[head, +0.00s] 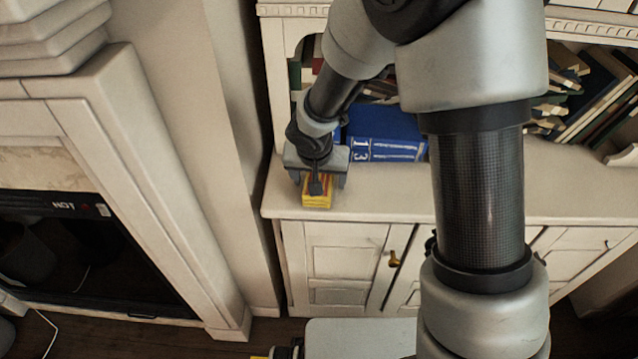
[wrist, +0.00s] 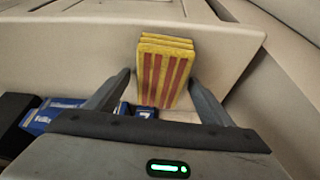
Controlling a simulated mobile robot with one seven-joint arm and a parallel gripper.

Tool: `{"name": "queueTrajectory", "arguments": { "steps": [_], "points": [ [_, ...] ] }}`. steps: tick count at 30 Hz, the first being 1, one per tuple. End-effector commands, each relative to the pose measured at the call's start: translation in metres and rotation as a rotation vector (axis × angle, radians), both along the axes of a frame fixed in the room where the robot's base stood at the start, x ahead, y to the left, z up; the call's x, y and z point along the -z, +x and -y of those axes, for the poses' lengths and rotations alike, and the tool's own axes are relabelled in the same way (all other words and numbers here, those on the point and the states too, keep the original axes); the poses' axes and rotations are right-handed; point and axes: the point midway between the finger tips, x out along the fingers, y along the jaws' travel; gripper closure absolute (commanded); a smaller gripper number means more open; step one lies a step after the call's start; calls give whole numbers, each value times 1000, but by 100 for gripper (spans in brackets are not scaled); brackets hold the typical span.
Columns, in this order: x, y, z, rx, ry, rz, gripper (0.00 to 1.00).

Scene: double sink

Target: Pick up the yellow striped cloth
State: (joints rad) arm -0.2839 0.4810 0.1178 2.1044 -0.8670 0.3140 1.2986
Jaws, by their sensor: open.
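The yellow striped cloth (wrist: 163,72) shows in the wrist view as a folded yellow block with red stripes, between and just beyond my two fingertips. In the head view it shows as a small yellow and red piece (head: 317,195) on the left end of the white cabinet top, partly hidden by my gripper. My gripper (head: 318,177) is above and around it, with a finger on either side. In the wrist view my gripper (wrist: 160,82) is open, with visible gaps beside the cloth. I cannot tell whether either finger touches it.
Blue books (head: 378,136) stand on the cabinet just behind my gripper. More books (head: 590,100) lean on the shelf at right. The white cabinet top (head: 395,200) is clear right of the cloth. A fireplace (head: 85,255) with a dark opening is at left.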

Motion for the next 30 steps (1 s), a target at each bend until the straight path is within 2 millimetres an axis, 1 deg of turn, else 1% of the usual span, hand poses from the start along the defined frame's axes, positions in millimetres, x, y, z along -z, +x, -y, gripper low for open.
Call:
{"name": "queueTrajectory", "arguments": {
  "steps": [5, 6, 8, 9, 13, 14, 20, 23, 26, 30],
  "points": [
    [2, 0, 0, 0, 0, 0, 25],
    [2, 0, 0, 0, -1, 0, 28],
    [1, 0, 0, -1, 0, 0, 38],
    [1, 0, 0, -1, 0, 0, 45],
    [1, 0, 0, -1, 0, 0, 67],
    [1, 0, 0, -1, 0, 0, 69],
    [1, 0, 0, 0, 0, 0, 69],
    [-4, 0, 0, -1, 0, 0, 69],
    [-20, 1, 1, 2, 0, 3, 69],
    [-51, 1, 1, 2, 2, 4, 69]
  ]
}}
